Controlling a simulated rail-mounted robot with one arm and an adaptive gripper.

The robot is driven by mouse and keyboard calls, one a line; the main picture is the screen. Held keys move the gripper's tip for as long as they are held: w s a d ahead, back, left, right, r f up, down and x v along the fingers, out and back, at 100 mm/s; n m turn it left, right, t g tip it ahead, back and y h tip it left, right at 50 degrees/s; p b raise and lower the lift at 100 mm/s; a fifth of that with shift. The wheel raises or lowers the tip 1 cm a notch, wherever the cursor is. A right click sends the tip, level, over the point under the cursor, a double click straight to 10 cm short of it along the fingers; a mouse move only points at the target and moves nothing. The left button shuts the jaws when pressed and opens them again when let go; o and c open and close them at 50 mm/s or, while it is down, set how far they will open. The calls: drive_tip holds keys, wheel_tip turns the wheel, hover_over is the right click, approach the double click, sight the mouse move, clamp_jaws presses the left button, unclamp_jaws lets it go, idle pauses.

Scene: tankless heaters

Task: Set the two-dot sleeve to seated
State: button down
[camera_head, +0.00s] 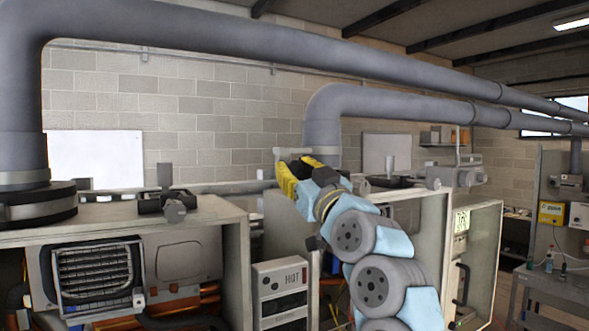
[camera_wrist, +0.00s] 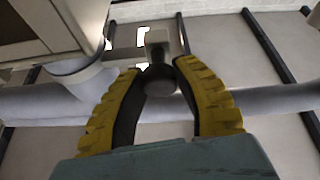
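My gripper (camera_head: 290,172) has yellow fingers and is at the top of the middle heater cabinet, in front of the grey flue pipe. In the wrist view its fingertips (camera_wrist: 157,66) stand apart on either side of a grey round fitting (camera_wrist: 159,82). A pale block (camera_wrist: 157,37) shows just beyond the fitting. The fitting nearly fills the gap, but I cannot tell whether the fingers press on it. No dot marks are readable, so I cannot tell which fitting is the two-dot sleeve. In the head view, my gripper and arm hide this spot.
A similar dark fitting with an upright grey lever (camera_head: 165,190) sits on the left cabinet (camera_head: 110,219). More fittings (camera_head: 438,178) stand right of my arm. Large grey pipes (camera_head: 240,38) cross overhead. A box marked HOT (camera_head: 281,292) is below. A workbench (camera_head: 556,284) stands far right.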

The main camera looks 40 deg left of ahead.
wheel_tip(320, 180, down, 4)
drive_tip(key=b, duration=0.4)
drive_tip(key=shift+r+b, duration=0.25)
drive_tip(key=shift+b, duration=0.05)
drive_tip(key=c, duration=0.7)
unclamp_jaws()
drive_tip(key=shift+c, duration=0.2)
drive_tip(key=v, duration=1.2)
